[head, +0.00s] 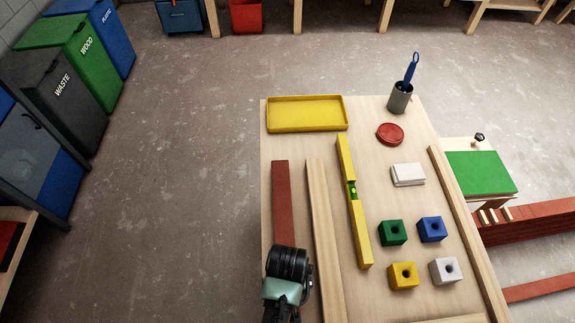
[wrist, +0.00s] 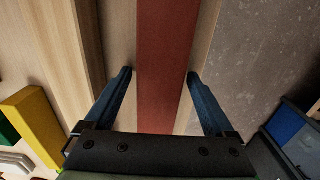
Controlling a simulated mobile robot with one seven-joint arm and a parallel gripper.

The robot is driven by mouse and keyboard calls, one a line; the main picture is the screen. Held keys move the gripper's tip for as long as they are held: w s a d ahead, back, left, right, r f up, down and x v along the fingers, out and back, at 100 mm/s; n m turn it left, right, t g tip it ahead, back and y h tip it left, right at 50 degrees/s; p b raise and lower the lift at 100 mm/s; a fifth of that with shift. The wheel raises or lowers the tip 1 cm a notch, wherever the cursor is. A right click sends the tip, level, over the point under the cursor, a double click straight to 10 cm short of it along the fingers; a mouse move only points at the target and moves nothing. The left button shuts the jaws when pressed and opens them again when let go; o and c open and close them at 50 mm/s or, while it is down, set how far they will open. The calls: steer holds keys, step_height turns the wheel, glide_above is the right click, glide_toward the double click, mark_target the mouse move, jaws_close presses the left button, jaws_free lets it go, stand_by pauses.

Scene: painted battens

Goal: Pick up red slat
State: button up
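The red slat (head: 283,205) lies lengthwise on the wooden table near its left edge in the head view. Its near end is hidden behind my arm. In the wrist view the red slat (wrist: 166,65) runs between the two fingers of my gripper (wrist: 159,75). The fingers are open, one on each side of the slat, with a gap visible on both sides. In the head view my arm's end (head: 287,272) is over the near part of the slat, and the fingers are hidden there.
A plain wooden batten (head: 325,235) lies just right of the slat, with a yellow spirit level (head: 361,232) beyond it. A yellow tray (head: 307,114) sits at the table's far end. Several coloured blocks (head: 403,276) stand at the right. Open floor lies left of the table.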

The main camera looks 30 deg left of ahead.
jaws_close()
steer(key=shift+w+r, duration=0.1)
steer(key=shift+r, duration=0.05)
stand_by(0.4)
